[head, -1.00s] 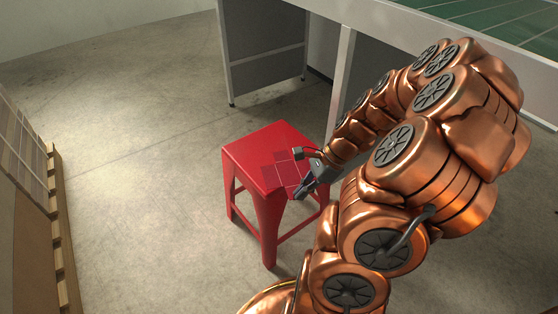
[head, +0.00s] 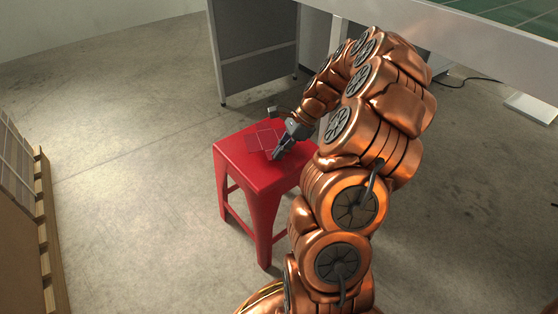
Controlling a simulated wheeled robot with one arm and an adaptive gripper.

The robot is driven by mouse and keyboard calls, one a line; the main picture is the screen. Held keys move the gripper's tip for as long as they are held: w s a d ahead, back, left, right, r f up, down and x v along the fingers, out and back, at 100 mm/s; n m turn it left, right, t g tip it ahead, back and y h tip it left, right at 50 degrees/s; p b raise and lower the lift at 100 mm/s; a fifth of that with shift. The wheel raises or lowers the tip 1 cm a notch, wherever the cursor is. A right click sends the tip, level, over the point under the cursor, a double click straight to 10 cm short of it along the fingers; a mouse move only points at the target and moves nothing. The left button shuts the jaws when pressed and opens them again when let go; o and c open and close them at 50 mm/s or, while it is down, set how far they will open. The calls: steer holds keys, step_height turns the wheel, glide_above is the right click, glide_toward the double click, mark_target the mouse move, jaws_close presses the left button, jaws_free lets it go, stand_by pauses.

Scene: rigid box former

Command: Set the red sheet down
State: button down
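The red sheet (head: 264,139) is a flat, thin piece with pale outlines dividing it into panels. It shows over the top of a red stool (head: 240,168), toward the far side of the seat. My gripper (head: 276,154) reaches in from the right and is shut on the sheet's near right edge. The fingertips are small and dark here, and the gripped edge is partly hidden. I cannot tell whether the sheet rests on the seat or hovers just above it.
A grey-panelled frame (head: 256,85) stands behind the stool. A table with a green top (head: 500,15) is at the upper right. A wooden pallet with boards (head: 42,230) stands at the left edge. The floor left of the stool is clear.

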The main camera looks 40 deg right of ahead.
steer(key=shift+w+d+f, duration=0.1)
steer(key=shift+w+d, duration=0.05)
steer(key=shift+w, duration=0.35)
step_height(320, 180, down, 4)
steer(key=shift+r+b, duration=0.25)
steer(key=shift+b, duration=0.9)
steer(key=c, duration=1.3)
jaws_free()
steer(key=shift+s+d+r, duration=0.1)
steer(key=shift+r, duration=0.25)
steer(key=p+v, duration=0.4)
steer(key=v, duration=0.7)
steer(key=shift+d+r, duration=0.1)
steer(key=shift+r, duration=0.1)
